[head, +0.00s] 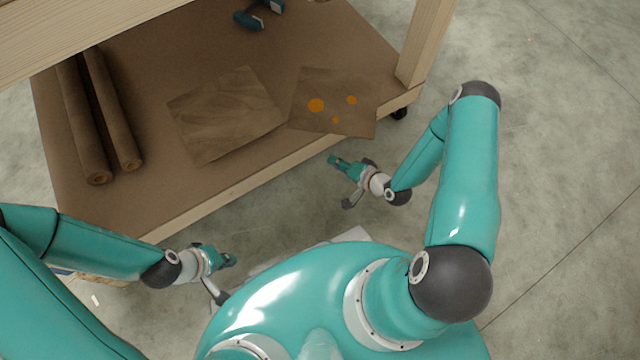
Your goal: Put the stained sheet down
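The stained sheet (330,88) is brown with several orange spots. It lies at the right part of the low brown shelf, and its lower right corner reaches past the shelf's front edge in the picture. My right gripper (341,182) is just below the sheet in the picture, apart from it, with its fingers spread and nothing between them. My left gripper (226,278) is lower left, in front of the shelf, also spread and empty. No gripper touches the sheet.
A plain brown sheet (225,115) lies left of the stained one. Two brown rolls (82,125) (112,110) lie at the shelf's (200,45) left. A teal and dark tool (250,18) is at the back. A wooden post (427,40) stands at right; open floor lies beyond.

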